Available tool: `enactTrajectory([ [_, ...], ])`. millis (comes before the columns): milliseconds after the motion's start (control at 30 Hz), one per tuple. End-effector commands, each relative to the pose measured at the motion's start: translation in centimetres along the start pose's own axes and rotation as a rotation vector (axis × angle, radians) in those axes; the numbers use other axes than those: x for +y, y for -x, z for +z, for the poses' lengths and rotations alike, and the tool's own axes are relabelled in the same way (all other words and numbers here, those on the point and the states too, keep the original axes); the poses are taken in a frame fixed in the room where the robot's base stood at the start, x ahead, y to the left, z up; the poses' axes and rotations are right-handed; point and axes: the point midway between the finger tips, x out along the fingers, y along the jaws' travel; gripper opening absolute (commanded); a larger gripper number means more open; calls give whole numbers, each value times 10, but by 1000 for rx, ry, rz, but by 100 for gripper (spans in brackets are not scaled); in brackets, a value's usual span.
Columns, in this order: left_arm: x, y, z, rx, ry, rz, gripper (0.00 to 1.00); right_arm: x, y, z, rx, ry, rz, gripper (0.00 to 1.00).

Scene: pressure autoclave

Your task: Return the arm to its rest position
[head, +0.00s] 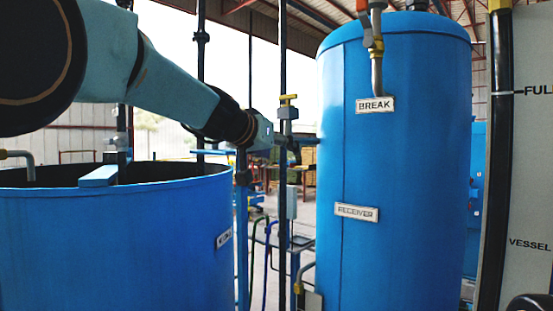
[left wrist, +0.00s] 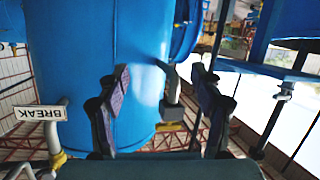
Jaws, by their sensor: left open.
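My left arm (head: 165,75) reaches in from the upper left of the head view, over an open blue tank. My left gripper (head: 285,140) is small and partly hidden by its wrist, beside a dark vertical pipe and left of the receiver. In the left wrist view my left gripper (left wrist: 161,78) shows two dark fingers spread apart with nothing held between them. The blue receiver (head: 400,180) stands behind the fingers; it also shows in the left wrist view (left wrist: 80,80), upside down. My right gripper is not in view.
A yellow-handled valve (head: 288,99) sits on the pipe just above the left gripper. The open blue tank (head: 110,250) stands below the arm. The BREAK label (head: 375,105) is on the receiver. A grey panel (head: 528,180) stands at the right edge.

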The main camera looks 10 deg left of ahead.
Motion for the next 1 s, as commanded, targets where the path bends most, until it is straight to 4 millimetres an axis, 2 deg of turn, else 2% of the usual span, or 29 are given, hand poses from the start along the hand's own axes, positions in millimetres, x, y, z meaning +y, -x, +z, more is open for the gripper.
enactTrajectory([
  [200,-5,-4,11,-15,7,-11,66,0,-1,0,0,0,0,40],
  [733,-7,-4,10,-9,42,-20,66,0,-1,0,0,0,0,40],
  [800,-16,-4,6,13,83,-58,66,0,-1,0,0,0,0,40],
  [867,-30,-5,14,18,115,-116,66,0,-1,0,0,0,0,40],
  [967,-60,-5,45,6,152,-233,66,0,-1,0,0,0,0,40],
  [1000,-72,-6,61,-2,161,-272,66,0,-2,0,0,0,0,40],
])
